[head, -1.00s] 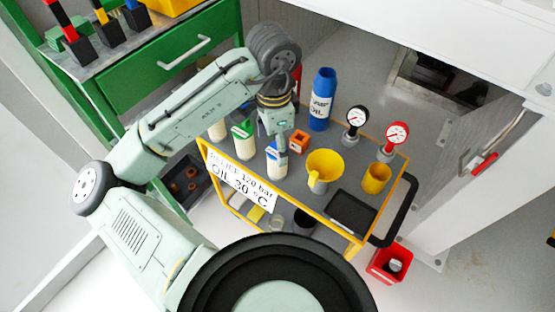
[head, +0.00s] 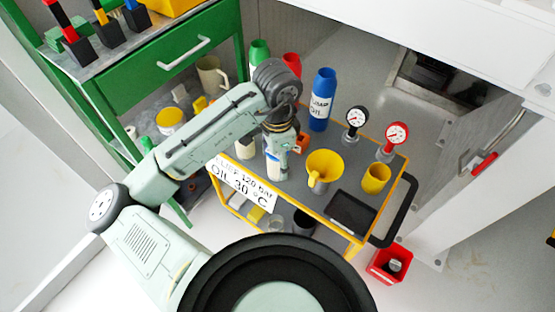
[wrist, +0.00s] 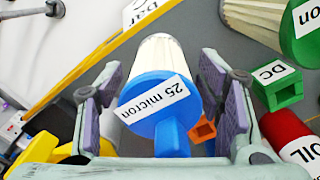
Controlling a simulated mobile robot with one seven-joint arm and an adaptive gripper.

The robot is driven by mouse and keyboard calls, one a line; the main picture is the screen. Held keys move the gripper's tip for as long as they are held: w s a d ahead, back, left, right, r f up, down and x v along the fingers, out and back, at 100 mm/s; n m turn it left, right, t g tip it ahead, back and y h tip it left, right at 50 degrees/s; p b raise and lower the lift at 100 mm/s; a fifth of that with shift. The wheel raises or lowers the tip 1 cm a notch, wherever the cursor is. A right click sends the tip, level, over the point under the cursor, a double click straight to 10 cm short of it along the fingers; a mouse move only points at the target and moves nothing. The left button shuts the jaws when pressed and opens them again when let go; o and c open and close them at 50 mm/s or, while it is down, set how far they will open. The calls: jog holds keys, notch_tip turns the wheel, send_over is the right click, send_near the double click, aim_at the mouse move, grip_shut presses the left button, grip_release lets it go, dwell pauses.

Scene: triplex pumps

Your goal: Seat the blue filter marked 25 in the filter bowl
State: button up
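The blue filter (wrist: 152,97), with a pale pleated body and a label reading "25 micron", stands on the cart. In the wrist view its blue cap and narrow blue tab lie between the two fingers. My gripper (wrist: 160,95) is open, one finger on each side of the filter. In the head view my gripper (head: 278,150) is over the filter (head: 273,168), which is partly hidden by it. I cannot make out the filter bowl in either view.
The grey cart (head: 300,188) also holds an orange block (head: 302,141), a yellow funnel (head: 323,168), a yellow cup (head: 376,178), two gauges (head: 396,137) and a black tray (head: 351,212). A green-capped filter (wrist: 300,35) and a red bottle (wrist: 288,138) are close by. A blue bottle (head: 321,100) stands behind.

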jog(key=c, duration=1.1)
jog(key=shift+r, duration=0.1)
notch_tip(320, 180, up, 10)
jog(key=shift+f, duration=0.15)
jog(key=shift+s, duration=0.1)
